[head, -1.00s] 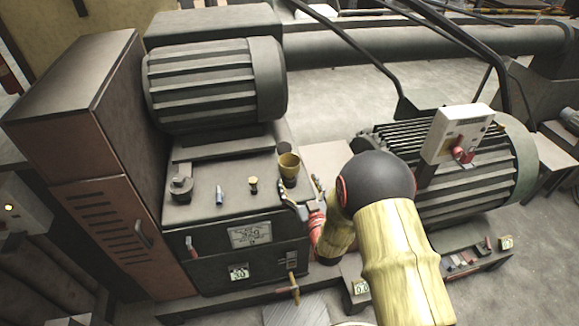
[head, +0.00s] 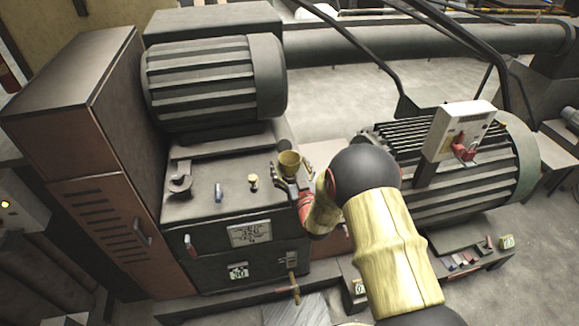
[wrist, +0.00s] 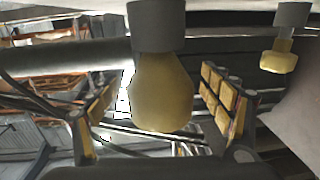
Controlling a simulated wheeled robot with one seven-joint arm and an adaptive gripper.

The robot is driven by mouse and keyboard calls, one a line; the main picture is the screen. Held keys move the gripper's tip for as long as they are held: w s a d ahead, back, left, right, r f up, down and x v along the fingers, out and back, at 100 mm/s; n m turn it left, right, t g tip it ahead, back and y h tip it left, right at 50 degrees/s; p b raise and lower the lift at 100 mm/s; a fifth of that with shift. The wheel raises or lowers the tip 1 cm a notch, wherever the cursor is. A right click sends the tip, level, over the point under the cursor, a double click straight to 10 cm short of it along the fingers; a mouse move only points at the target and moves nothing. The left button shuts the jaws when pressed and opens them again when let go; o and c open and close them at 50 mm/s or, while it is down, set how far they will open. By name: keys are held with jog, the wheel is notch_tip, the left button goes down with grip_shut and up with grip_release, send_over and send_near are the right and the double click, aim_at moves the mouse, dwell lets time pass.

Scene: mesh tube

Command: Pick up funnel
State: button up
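The yellow brass funnel (head: 289,160) is a cup-like shape near the right edge of the machine's dark top. My gripper (head: 292,177) is at the funnel, its fingers to either side. In the wrist view, which looks upside down, a yellow rounded body that appears to be the funnel (wrist: 162,95) joins a dark grey cylinder. It is between the padded fingers of my gripper (wrist: 160,108), with a narrow gap showing on each side. The gripper is open. In the head view, the fingers hide the funnel's lower part.
A small brass-topped piece (head: 253,182) stands left of the funnel and also shows in the wrist view (wrist: 280,60). Further left are a small blue-grey piece (head: 219,192) and a dark clamp-like part (head: 180,182). A ribbed motor (head: 215,80) rises behind.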

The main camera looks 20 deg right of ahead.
jog(key=shift+c, duration=1.2)
jog(key=c, duration=1)
